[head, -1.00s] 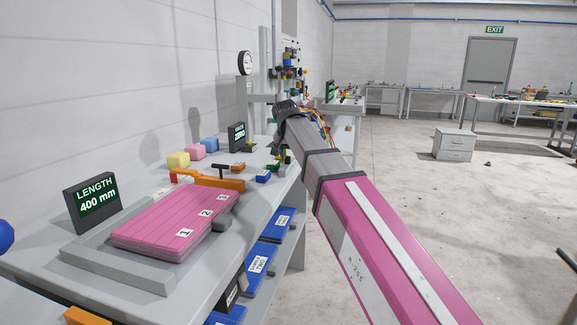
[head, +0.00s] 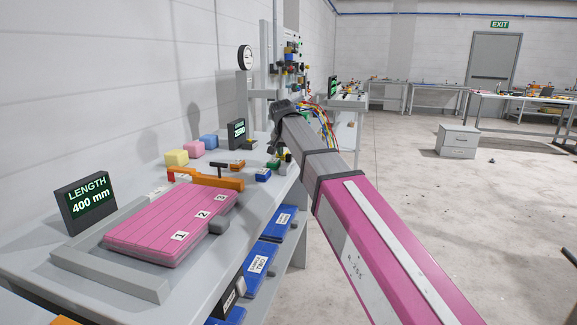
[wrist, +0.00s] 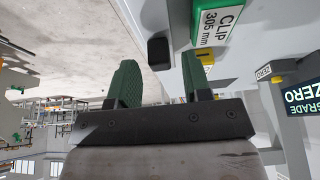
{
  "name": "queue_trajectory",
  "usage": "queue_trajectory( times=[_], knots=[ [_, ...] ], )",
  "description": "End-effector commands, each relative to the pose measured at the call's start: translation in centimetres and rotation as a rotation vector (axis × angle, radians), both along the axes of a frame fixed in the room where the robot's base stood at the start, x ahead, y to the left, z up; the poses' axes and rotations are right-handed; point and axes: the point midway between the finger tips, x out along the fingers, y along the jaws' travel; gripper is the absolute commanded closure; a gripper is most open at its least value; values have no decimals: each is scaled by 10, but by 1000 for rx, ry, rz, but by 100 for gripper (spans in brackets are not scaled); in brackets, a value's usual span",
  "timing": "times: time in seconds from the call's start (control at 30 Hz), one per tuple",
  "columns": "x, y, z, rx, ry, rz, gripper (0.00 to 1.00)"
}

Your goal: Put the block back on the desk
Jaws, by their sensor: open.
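Three cubes, yellow (head: 177,158), pink (head: 194,149) and blue (head: 209,142), sit in a row at the back of the grey desk (head: 205,275). I cannot tell which block the task means. My gripper (head: 276,146) hangs at the desk's right edge, past the cubes; the arm partly hides it. In the wrist view my gripper (wrist: 158,80) shows two green fingers apart with nothing between them. A green piece marked CLIP 305 mm (wrist: 222,22) lies beyond the right finger, and a small black object (wrist: 158,51) lies beyond the gap.
A pink numbered slab (head: 165,228) lies in a grey frame beside the LENGTH 400 mm display (head: 86,203). An orange clamp (head: 215,181) and a small display (head: 237,133) stand behind it. Blue bins (head: 262,260) hang below the desk edge.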

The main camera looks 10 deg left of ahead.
Motion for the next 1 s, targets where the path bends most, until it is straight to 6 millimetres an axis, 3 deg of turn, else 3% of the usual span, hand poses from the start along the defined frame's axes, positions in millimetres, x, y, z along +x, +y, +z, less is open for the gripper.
queue_trajectory(
  times=[0.3,0.57,0.6,0.73,1.0],
  knots=[
    [17,-3,-37,0,1,0,55],
    [19,-3,-41,1,0,0,55],
    [19,-3,-41,1,0,0,59],
    [19,-3,-41,1,0,0,100],
    [19,-3,-40,1,-1,0,100]
  ],
)
